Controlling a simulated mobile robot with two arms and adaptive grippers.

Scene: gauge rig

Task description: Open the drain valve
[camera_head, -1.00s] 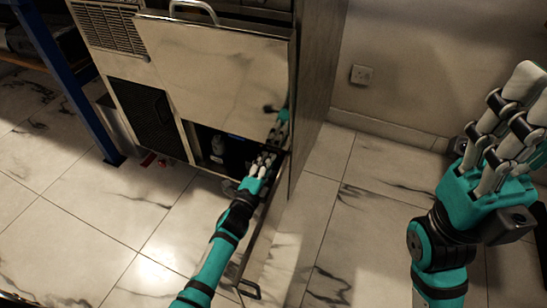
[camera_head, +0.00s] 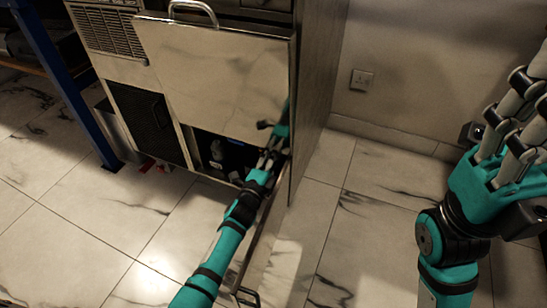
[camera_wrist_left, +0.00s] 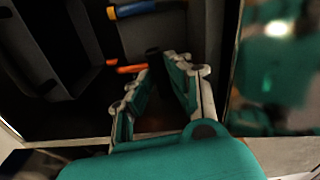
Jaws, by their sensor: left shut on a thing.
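My left gripper (camera_head: 268,160) reaches into the dark lower opening of the metal cabinet (camera_head: 220,75). In the left wrist view its fingers (camera_wrist_left: 159,64) are closed together on a dark, round-ended piece (camera_wrist_left: 153,53), perhaps the drain valve's handle; dim light hides its shape. An orange bar (camera_wrist_left: 130,69) sits just left of the fingertips. A blue and yellow bar (camera_wrist_left: 136,10) is above it. I cannot tell which part is the drain valve. My right gripper (camera_head: 525,105) is raised at the right, empty, fingers extended and apart, partly cut off by the frame edge.
A reflective front panel (camera_head: 215,85) hangs above the opening, and the cabinet's side wall (camera_head: 318,80) is close right of my left arm. A dark grille (camera_head: 150,120) is left of it. A blue post (camera_head: 65,80) stands farther left.

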